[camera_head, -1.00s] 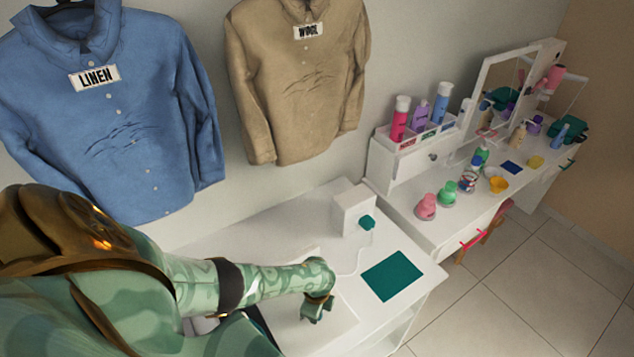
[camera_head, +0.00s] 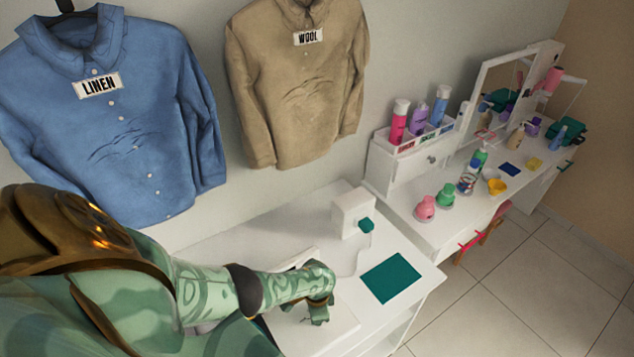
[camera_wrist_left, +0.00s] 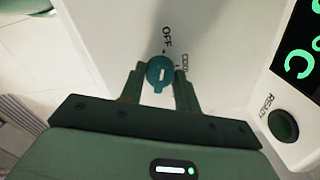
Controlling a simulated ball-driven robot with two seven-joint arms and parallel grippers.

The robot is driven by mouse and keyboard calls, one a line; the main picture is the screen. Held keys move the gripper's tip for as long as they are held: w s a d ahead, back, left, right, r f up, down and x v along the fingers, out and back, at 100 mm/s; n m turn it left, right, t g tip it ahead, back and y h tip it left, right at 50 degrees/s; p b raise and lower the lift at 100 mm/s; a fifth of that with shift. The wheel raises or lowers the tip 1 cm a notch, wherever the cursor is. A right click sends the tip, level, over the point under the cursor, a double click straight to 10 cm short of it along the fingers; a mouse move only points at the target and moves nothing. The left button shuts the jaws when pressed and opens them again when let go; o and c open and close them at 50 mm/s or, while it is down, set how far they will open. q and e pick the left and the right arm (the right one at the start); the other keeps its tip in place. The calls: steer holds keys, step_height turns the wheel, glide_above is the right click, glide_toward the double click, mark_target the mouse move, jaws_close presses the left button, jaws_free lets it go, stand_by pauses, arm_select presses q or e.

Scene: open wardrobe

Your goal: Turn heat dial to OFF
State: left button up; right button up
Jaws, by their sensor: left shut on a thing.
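The teal heat dial (camera_wrist_left: 155,84) shows in the left wrist view on a white panel. It has a white mark and a small light slot on its face. The label OFF (camera_wrist_left: 167,41) is printed just beyond it, and the label COOL (camera_wrist_left: 186,61) is beside it to the right. My left gripper (camera_wrist_left: 160,70) has one finger on each side of the dial and is shut on it. In the head view my left gripper (camera_head: 318,312) is low over the white table, and the hand hides the dial. My right gripper is not in view.
The white table (camera_head: 240,238) carries a teal mat (camera_head: 391,278) and a white box (camera_head: 352,212). In the left wrist view a dark display (camera_wrist_left: 303,45) and a round READY button (camera_wrist_left: 283,125) are at the right. Blue and tan shirts hang behind. A crowded vanity stands at the right.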

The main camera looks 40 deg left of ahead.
arm_select(q)
steer(key=shift+a, duration=0.15)
steer(key=o, duration=1)
steer(key=shift+r+p, duration=4.05)
steer(key=shift+r, duration=4.15)
steer(key=shift+f, duration=0.1)
